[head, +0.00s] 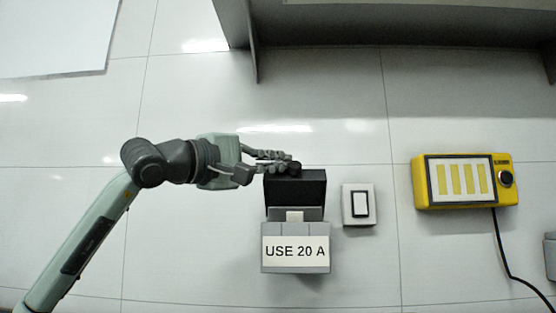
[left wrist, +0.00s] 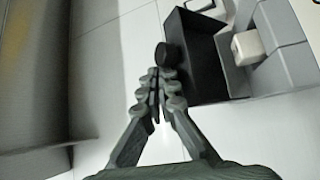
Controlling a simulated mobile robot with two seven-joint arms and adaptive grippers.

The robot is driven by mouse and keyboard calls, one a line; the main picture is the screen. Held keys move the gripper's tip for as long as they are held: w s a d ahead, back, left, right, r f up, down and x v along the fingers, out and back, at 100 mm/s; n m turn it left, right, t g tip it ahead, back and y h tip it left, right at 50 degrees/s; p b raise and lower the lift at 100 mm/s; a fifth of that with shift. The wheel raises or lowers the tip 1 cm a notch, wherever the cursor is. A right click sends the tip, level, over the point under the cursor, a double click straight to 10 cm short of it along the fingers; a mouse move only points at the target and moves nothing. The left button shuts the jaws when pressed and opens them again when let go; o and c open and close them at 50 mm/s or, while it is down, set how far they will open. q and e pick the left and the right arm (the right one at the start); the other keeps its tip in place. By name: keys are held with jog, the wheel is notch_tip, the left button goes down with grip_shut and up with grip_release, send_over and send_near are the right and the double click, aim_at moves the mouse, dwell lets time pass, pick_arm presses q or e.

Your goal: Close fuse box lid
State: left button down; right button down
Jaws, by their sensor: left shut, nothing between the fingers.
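The fuse box (head: 318,232) is a grey box on the tiled wall, with a white label reading "USE 20 A" on its front. Its black lid (head: 296,190) stands open above the box, and a pale block (head: 294,215) shows in the opening. The lid has a round dark knob (head: 295,167) at its upper edge. My left gripper (head: 287,164) is shut and empty, with its fingertips beside the knob. In the left wrist view, the fingertips (left wrist: 156,76) are close to the knob (left wrist: 167,55) and the lid (left wrist: 202,55); whether they touch cannot be told. My right gripper is not in view.
A white switch (head: 359,205) is on the wall just right of the fuse box. A yellow device (head: 464,181) with a dial and black cable hangs farther right. A grey shelf (head: 400,22) juts out above. The wall left of the box is clear.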

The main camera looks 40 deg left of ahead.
pick_arm(q)
jog(key=shift+f, duration=0.1)
dwell(0.5)
jog(key=v, duration=1.2)
dwell(0.4)
jog(key=shift+d+f, duration=0.1)
jog(key=shift+f, duration=0.05)
